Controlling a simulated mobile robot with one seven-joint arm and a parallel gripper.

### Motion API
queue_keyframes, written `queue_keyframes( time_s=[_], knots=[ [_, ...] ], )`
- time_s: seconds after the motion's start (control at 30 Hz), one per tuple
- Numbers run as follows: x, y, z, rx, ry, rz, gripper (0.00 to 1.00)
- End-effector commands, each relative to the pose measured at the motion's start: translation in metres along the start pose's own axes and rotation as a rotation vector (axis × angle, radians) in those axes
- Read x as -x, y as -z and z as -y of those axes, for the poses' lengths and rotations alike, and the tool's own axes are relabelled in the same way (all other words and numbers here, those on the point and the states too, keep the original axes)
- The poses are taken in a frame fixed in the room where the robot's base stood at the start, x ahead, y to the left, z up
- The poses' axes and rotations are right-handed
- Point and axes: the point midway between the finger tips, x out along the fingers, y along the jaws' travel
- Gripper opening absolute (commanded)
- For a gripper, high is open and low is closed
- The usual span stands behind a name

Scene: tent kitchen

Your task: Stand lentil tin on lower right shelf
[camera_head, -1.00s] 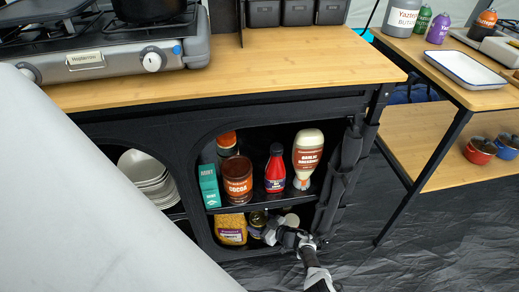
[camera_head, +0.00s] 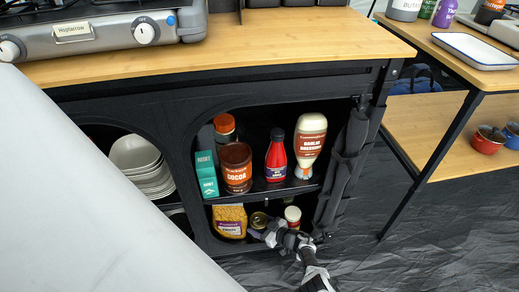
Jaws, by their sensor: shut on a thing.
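The lower right shelf (camera_head: 228,246) is the bottom compartment under the dark middle shelf. A small tin with a gold-coloured top (camera_head: 259,219) stands there, right of a yellow-brown bag. Its label cannot be read, so I cannot confirm that it is the lentil tin. My gripper (camera_head: 262,236) reaches into the compartment from the front right and is shut at this tin. The fingers and wrist hide the tin's lower part, and whether it touches the shelf cannot be told.
The yellow-brown bag (camera_head: 229,221) is close on the left; a jar with a pale top (camera_head: 292,214) stands behind my wrist. Above are a cocoa tin (camera_head: 236,168), mint box (camera_head: 206,174), red bottle (camera_head: 276,158) and dressing bottle (camera_head: 309,147). A rolled dark flap (camera_head: 346,160) hangs right.

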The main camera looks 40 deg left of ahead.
Motion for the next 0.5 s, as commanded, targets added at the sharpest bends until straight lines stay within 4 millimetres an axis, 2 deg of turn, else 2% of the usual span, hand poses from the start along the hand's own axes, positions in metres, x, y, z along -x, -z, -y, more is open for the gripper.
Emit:
queue_keyframes(
  time_s=[0.13,0.17,0.2,0.5],
  knots=[
    [-0.0014,-0.0034,-0.0005,0.001,0.0,-0.002,0.29],
    [-0.0009,-0.0034,-0.0001,0.0,0.0,0.0,0.69],
    [-0.0007,-0.0028,-0.0001,0.0,0.0,0.0,0.75],
    [-0.0004,-0.0018,0.0,0.0,0.0,0.0,0.76]
  ],
)
